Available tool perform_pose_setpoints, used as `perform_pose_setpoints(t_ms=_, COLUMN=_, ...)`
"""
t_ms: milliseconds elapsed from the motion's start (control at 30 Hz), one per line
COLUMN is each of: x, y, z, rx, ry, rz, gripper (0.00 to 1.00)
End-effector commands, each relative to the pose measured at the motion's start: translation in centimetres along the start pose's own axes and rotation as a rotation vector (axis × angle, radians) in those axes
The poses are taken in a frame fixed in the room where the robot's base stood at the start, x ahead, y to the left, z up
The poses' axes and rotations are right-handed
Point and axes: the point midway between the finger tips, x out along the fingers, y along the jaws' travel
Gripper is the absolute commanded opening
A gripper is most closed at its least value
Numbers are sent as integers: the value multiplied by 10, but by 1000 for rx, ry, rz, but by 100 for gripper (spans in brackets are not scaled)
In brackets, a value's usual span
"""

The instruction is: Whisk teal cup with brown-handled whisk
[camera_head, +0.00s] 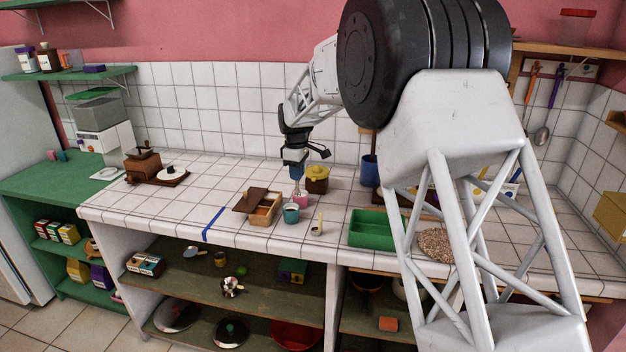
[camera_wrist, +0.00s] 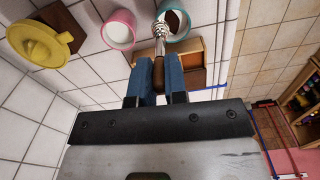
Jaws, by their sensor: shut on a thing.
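The teal cup (camera_head: 291,213) stands upright on the white tiled counter, in front of a pink cup (camera_head: 301,200). In the wrist view the teal cup (camera_wrist: 197,17) is at top centre with something brown inside. My gripper (camera_head: 296,170) points down above the cups, its blue fingers shut on the brown handle of the whisk (camera_wrist: 159,40). The whisk's wire head overlaps the near-left rim of the teal cup in the wrist view. In the head view it hangs by the pink cup, behind the teal one. I cannot tell its exact height over the rims.
A wooden box (camera_head: 265,213) with a brown lid is left of the teal cup. A yellow-lidded pot (camera_head: 317,177) stands behind the pink cup, and a blue container (camera_head: 370,171) further right. A small candle-like item (camera_head: 317,229) and a green tray (camera_head: 374,229) are at the front right.

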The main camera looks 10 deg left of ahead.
Motion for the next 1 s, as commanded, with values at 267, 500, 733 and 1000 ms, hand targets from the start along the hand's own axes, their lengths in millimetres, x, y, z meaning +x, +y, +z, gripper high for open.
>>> perform_pose_setpoints(t_ms=267, x=-15, y=-16, z=-19, rx=0, ry=0, rz=1, gripper=0)
perform_pose_setpoints(t_ms=500, x=-15, y=-16, z=-19, rx=0, ry=0, rz=1, gripper=0)
perform_pose_setpoints(t_ms=733, x=-13, y=-16, z=-18, rx=0, ry=0, rz=1, gripper=0)
perform_pose_setpoints(t_ms=1000, x=-2, y=-16, z=-18, rx=0, ry=0, rz=1, gripper=0)
